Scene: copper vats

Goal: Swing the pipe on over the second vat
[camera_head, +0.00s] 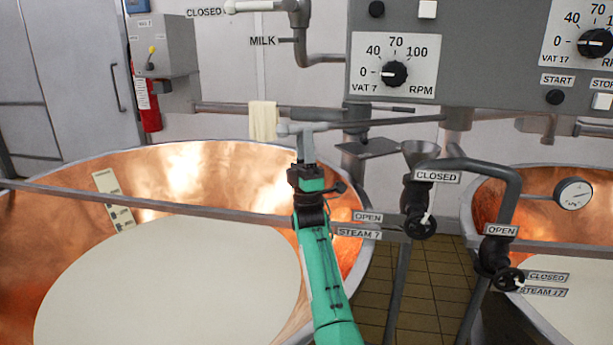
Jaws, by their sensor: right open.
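A grey pipe (375,124) runs nearly level below the control panel. Its left end is at the back right of the left copper vat (110,165), and a short grey piece hangs down there. My right gripper (306,166), on a green arm, is open just below that end, around or against the hanging piece; contact is unclear. The second copper vat (488,200) stands at the right, partly cut off by the frame edge. Both vats hold pale liquid. My left gripper is not in view.
The control panel (460,60) hangs above. A milk pipe (301,45) with a closed valve comes down at top.

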